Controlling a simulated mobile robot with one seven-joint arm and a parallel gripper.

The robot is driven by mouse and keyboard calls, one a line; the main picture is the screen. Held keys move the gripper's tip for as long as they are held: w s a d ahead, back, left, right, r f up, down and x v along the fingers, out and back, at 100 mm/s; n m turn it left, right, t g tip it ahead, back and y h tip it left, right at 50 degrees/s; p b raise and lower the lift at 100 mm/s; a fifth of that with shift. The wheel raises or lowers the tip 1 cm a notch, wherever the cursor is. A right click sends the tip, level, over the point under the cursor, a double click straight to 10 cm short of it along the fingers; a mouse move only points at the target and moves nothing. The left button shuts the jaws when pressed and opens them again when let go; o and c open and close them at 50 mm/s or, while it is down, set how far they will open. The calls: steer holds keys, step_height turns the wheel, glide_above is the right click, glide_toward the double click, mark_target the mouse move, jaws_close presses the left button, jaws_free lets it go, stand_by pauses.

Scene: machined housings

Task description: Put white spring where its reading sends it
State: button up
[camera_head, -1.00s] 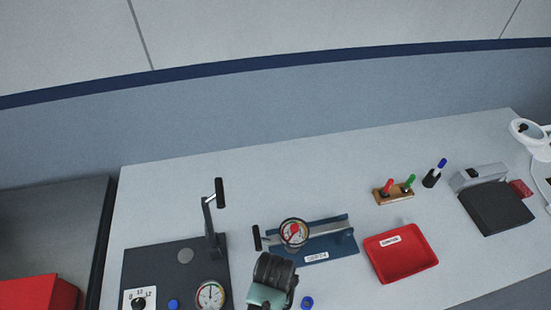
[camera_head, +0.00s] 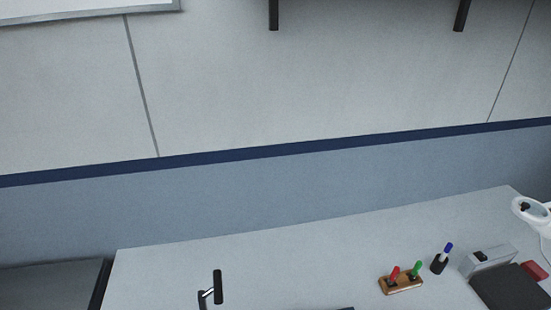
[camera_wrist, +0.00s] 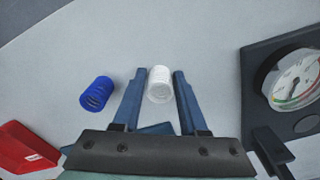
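The white spring (camera_wrist: 160,86) shows in the wrist view, between the two blue fingers of my gripper (camera_wrist: 159,72). The fingers are apart, with a gap on each side of the spring, so my gripper is open around or just above it. I cannot tell the height between them. A blue spring (camera_wrist: 96,93) lies left of the left finger. A round gauge (camera_wrist: 296,78) on a dark base stands at the right. A red tray (camera_wrist: 24,150) with a white label shows at the lower left. The head view shows neither spring nor my gripper.
In the head view, a lever handle (camera_head: 218,287) rises at the bottom edge. A wooden block (camera_head: 401,284) with red and green pieces, a pen cup (camera_head: 439,263) and a dark machine (camera_head: 512,288) stand at the right. A wall (camera_head: 300,80) closes the back.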

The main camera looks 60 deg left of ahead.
steer(key=shift+o, duration=1.4)
steer(key=shift+r, duration=0.15)
step_height(320, 180, up, 12)
steer(key=shift+r, duration=0.1)
